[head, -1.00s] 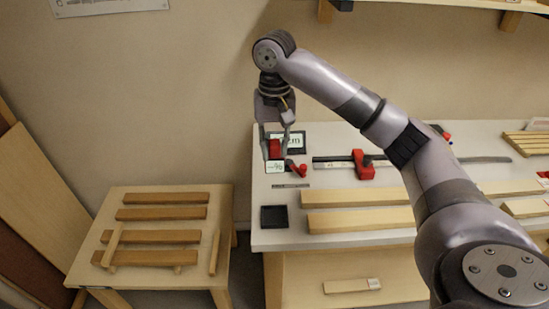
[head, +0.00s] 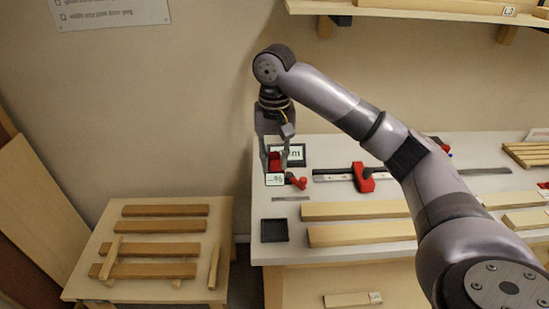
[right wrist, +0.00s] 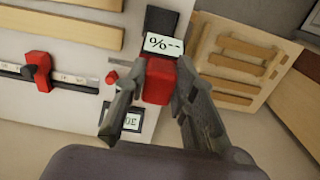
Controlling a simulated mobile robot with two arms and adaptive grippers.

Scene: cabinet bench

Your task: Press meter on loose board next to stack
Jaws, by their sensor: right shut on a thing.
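My right gripper (head: 275,163) is shut on the red meter (right wrist: 158,78), which has a white display reading "--%". The gripper holds it over the back left corner of the bench. The display (head: 275,180) faces the camera in the head view. Loose boards (head: 358,210) lie flat along the front of the bench. More boards (head: 150,250) lie in rows on the low table (head: 80,285) at the left, with short sticks beside or under them. Slatted boards (head: 530,153) sit at the bench's right edge. Which group is the stack is unclear. My left gripper is out of view.
A black square tray (head: 274,230) lies at the bench's left front. A framed display (head: 294,154) and a small red object (head: 298,182) are close to the gripper. A red clamp on a bar (head: 363,177) lies mid-bench. A shelf (head: 400,12) hangs above.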

